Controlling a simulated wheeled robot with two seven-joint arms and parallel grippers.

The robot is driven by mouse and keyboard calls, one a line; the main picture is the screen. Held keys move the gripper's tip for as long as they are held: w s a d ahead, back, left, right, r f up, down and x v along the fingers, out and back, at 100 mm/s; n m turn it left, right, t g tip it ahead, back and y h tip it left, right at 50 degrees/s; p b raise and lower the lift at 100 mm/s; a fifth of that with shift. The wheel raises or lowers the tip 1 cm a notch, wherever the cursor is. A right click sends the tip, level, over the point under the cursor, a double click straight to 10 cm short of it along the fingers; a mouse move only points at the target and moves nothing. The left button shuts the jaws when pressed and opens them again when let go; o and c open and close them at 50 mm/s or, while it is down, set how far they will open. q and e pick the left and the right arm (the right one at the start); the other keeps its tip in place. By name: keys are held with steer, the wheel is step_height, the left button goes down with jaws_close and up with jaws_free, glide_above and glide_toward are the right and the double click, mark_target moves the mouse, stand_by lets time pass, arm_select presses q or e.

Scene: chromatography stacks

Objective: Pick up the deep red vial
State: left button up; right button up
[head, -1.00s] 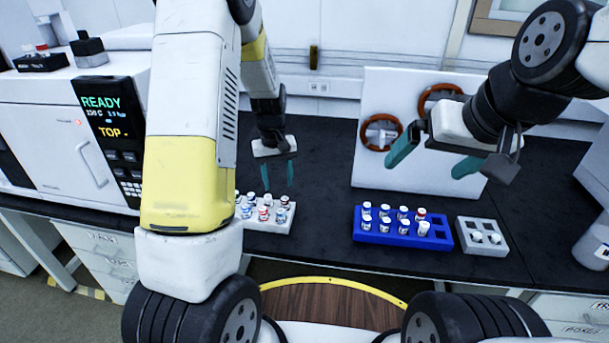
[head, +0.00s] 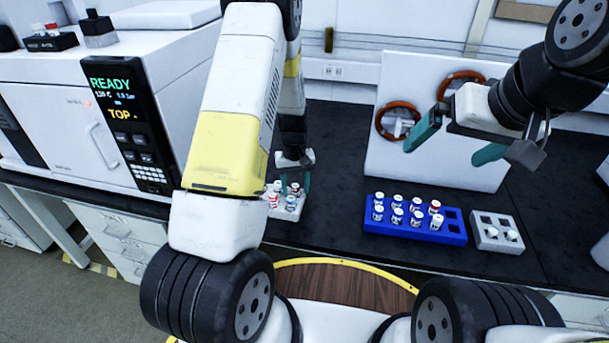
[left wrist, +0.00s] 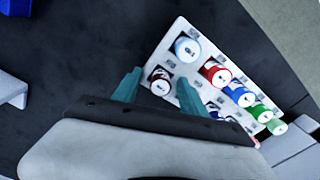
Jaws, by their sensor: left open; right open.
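The deep red vial (left wrist: 160,82), dark with a white cap, stands in a corner slot of the white rack (left wrist: 157,49) in the left wrist view. My left gripper (left wrist: 159,90) is open, with one finger on each side of this vial; I cannot tell whether they touch it. In the head view my left gripper (head: 295,181) points down over the white rack (head: 292,216), and my arm and fingers hide part of the rack. My right gripper (head: 446,151) is open and empty, raised in front of the white panel.
The rack also holds a light blue vial (left wrist: 187,48), a bright red vial (left wrist: 215,73), a blue vial (left wrist: 240,95) and green ones. A blue rack (head: 455,226) with several vials and a grey block (head: 494,246) stand to the right. The black bench between is clear.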

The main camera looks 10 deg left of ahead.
arm_select(q)
jaws_close()
steer(key=shift+r, duration=0.1)
